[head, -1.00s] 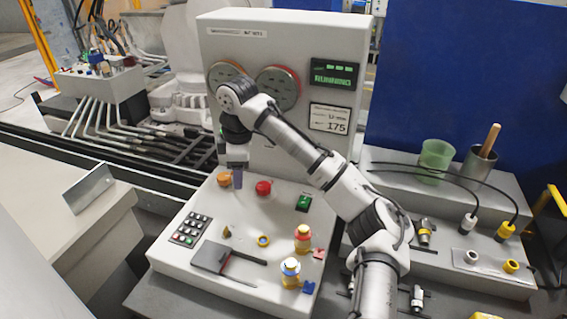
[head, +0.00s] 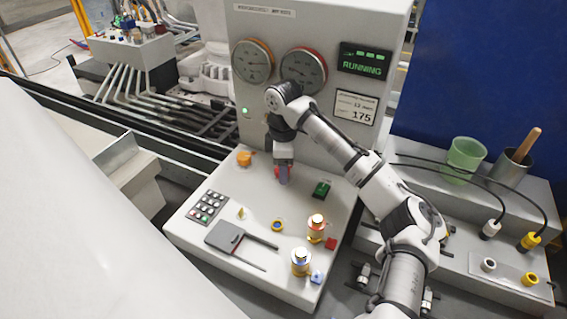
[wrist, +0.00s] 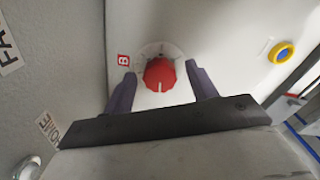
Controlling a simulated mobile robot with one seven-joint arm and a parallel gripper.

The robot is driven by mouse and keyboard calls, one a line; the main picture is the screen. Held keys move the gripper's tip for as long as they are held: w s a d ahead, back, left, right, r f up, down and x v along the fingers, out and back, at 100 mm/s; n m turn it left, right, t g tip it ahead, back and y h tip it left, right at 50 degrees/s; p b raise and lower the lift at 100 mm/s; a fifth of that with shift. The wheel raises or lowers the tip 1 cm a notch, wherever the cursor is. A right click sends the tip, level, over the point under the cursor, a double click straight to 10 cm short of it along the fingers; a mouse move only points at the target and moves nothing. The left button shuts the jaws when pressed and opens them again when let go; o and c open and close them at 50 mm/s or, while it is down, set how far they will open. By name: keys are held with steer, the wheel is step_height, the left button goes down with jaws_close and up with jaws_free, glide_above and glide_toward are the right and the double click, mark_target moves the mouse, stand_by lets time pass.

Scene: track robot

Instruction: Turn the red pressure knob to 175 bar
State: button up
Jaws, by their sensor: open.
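The red pressure knob (wrist: 160,75) sits on the pale console with a white pointer line on its face, beside a red "B" label. In the wrist view it lies between the two fingers of my gripper (wrist: 159,68), with gaps on both sides. My gripper is open. A card (head: 355,107) shows 175.
An orange knob (head: 245,158) is left of my gripper and a green switch (head: 321,189) right of it. The display (head: 363,62) reads RUNNING. A keypad (head: 207,207) and brass-coloured fittings (head: 316,228) stand nearer the front edge.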

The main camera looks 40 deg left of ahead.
steer(key=shift+f, duration=0.1)
steer(key=shift+c, duration=0.5)
steer(key=c, duration=0.9)
